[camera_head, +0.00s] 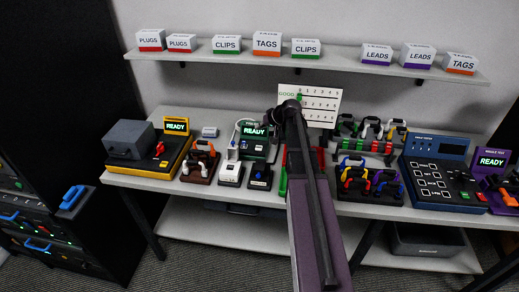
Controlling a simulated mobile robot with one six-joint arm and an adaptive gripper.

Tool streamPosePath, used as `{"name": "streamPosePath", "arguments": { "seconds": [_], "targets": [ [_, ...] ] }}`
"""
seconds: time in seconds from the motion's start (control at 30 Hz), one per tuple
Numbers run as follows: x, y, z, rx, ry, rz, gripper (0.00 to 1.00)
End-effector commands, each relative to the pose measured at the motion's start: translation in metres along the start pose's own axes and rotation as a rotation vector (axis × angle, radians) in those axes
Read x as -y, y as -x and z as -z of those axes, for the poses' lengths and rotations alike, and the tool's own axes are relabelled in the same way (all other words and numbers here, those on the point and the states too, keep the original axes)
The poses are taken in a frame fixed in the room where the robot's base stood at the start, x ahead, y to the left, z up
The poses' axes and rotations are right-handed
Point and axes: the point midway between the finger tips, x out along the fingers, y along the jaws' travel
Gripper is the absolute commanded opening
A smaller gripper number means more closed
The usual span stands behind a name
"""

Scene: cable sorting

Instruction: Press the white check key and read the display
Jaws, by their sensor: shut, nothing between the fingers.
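I cannot single out a white check key for certain. A small white unit (231,173) stands at the front of the table, left of centre, beside a dark unit (260,176) with a blue top. Behind them a green display (254,131) reads READY. A blue panel (440,183) at the right has several pale keys, a dark, unreadable display (452,149) and a small green button. Other READY displays show at the left (176,126) and far right (491,161). My arm reaches up the middle of the view; my gripper is hidden behind it.
Racks of coloured cable connectors (368,182) stand right of my arm, with more (199,164) left of it. A yellow-and-black device (150,150) sits at the table's left end. A shelf (345,60) with labelled boxes runs above. A dark cabinet (60,225) stands lower left.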

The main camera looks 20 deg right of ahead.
Motion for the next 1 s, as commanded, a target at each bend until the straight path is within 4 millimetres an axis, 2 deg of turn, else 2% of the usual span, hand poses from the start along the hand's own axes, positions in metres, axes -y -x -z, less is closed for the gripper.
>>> {"name": "streamPosePath", "arguments": {
  "seconds": [0.7, 1.0],
  "targets": [
    [-0.030, -0.043, -0.031, 0.001, 0.001, 0.000, 0.00],
    [-0.038, -0.055, -0.040, 0.001, 0.001, 0.001, 0.00]
  ]
}}
